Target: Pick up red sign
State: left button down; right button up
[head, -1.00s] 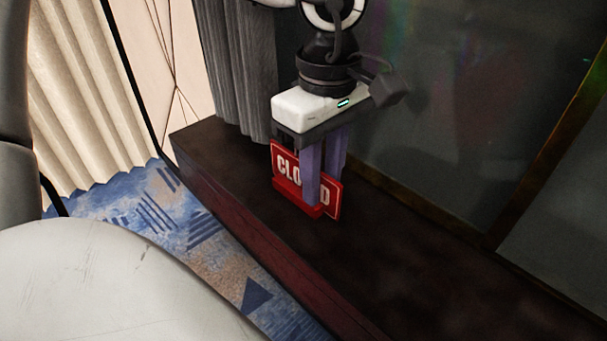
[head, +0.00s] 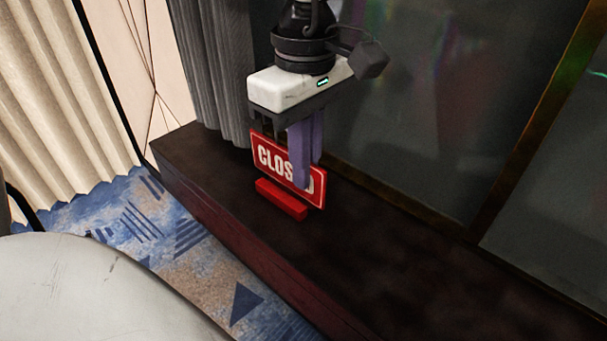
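The red sign (head: 272,158) has white lettering that reads CLOSED and a red foot (head: 280,199) along its lower front. It is at the dark ledge, in the middle of the head view. My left gripper (head: 307,172) points down over the sign's right half, with one purple finger in front of the panel and the other behind it. The fingers are close together and look shut on the panel. The front finger hides some letters, and the rear fingertip is hidden behind the sign. I cannot tell whether the sign is clear of the ledge. My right gripper is not in view.
The dark ledge (head: 400,270) is bare to the right of the sign. Dark glass panels (head: 420,120) stand close behind it. A grey curtain (head: 222,75) hangs to the left, and blue patterned carpet (head: 185,245) lies in front.

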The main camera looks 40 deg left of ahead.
pick_arm(q)
notch_tip(320, 180, up, 15)
jog(key=p, duration=0.1)
jog(key=shift+r, duration=0.15)
dwell(0.8)
jog(key=shift+s, duration=0.1)
